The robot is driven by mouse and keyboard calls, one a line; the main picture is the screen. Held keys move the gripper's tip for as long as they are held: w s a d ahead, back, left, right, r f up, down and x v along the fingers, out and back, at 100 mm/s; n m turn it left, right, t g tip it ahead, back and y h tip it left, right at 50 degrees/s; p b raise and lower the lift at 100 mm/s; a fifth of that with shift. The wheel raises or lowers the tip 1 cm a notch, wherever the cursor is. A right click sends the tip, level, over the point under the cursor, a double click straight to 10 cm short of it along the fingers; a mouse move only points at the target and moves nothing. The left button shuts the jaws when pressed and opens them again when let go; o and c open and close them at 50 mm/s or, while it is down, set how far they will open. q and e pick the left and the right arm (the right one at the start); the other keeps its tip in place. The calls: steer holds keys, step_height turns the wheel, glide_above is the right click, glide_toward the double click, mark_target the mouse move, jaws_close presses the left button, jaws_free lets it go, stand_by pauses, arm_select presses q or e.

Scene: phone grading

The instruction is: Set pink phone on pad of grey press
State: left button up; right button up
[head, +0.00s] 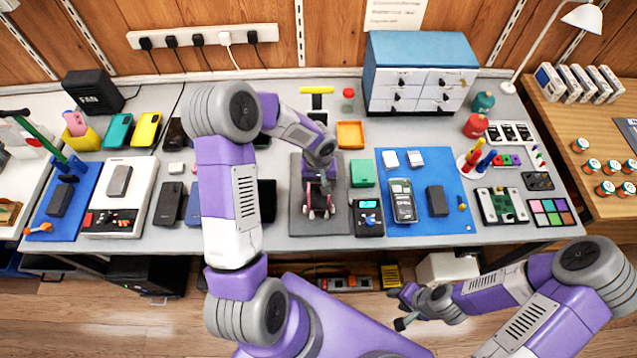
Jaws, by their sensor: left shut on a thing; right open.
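The grey press (341,225) stands in the middle of the table, with a flat dark grey base and a yellow handle (316,91) at its back. My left gripper (320,209) is over this base, pointing down. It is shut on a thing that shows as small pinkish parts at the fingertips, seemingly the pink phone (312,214). The gripper hides most of it and the pad, so I cannot tell whether the phone touches the pad. My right gripper (402,308) is open and empty, in front of the table's front edge.
A blue press with a green lever (42,139) stands at the far left, beside a white device (144,196). A green box (362,173) and a small dark meter (368,217) stand close right of the grey base. A blue mat (425,227) with phones lies further right.

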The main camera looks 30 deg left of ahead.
stand_by(0.4)
arm_select(q)
steer(key=o, duration=1.1)
steer(key=shift+o, duration=0.2)
steer(key=shift+r+p, duration=0.35)
steer(key=shift+r, duration=0.3)
step_height(320, 180, up, 7)
steer(key=p, duration=0.4)
steer(key=shift+f, duration=0.1)
stand_by(0.6)
